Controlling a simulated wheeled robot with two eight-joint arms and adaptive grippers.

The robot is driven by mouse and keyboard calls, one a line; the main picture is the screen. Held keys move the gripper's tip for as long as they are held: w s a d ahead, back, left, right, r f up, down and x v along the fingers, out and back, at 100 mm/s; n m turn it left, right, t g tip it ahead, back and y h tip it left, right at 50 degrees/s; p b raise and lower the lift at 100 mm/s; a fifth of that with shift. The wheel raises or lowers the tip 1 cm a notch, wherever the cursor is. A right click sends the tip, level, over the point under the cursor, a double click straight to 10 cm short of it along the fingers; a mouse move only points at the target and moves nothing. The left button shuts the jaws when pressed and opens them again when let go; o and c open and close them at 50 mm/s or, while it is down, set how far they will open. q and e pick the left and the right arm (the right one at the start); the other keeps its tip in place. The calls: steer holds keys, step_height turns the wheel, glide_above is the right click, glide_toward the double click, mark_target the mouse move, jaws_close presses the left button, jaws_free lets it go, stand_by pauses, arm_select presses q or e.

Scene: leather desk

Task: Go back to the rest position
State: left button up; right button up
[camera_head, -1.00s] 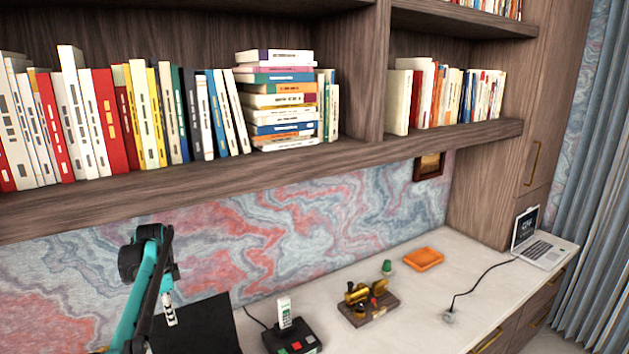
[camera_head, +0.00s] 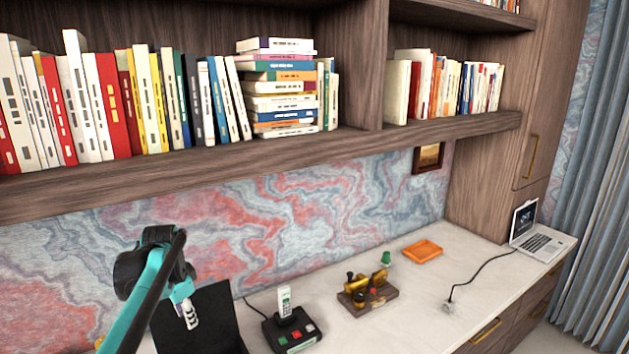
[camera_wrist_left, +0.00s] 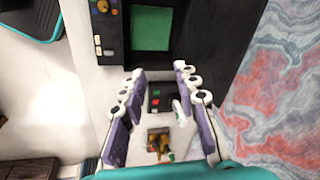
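My left arm, teal and black, comes in from the lower left in the head view, with my left gripper (camera_head: 189,314) hanging in front of a black slab-like object (camera_head: 205,325) on the desk. In the left wrist view the two rows of purple and white finger pads of this gripper (camera_wrist_left: 159,72) stand apart with nothing held between them. My right arm and gripper are in neither view.
A bookshelf (camera_head: 300,150) overhangs the desk.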

arm_select(q)
steer(key=s+d+f+n+t+b, duration=0.1)
steer(key=s+d+f+n+b, duration=0.1)
steer(key=s+d, duration=0.35)
steer(key=s+d+f+n+t+b, duration=0.1)
steer(key=s+d+n, duration=0.15)
steer(key=s, duration=0.55)
steer(key=s+d+f+n+t+b, duration=0.2)
steer(key=s+d+f, duration=0.3)
steer(key=s+f, duration=0.6)
steer(key=shift+s+d+n+t+h+b, duration=0.35)
steer(key=shift+s+n+b, duration=0.2)
steer(key=shift+n+b, duration=0.25)
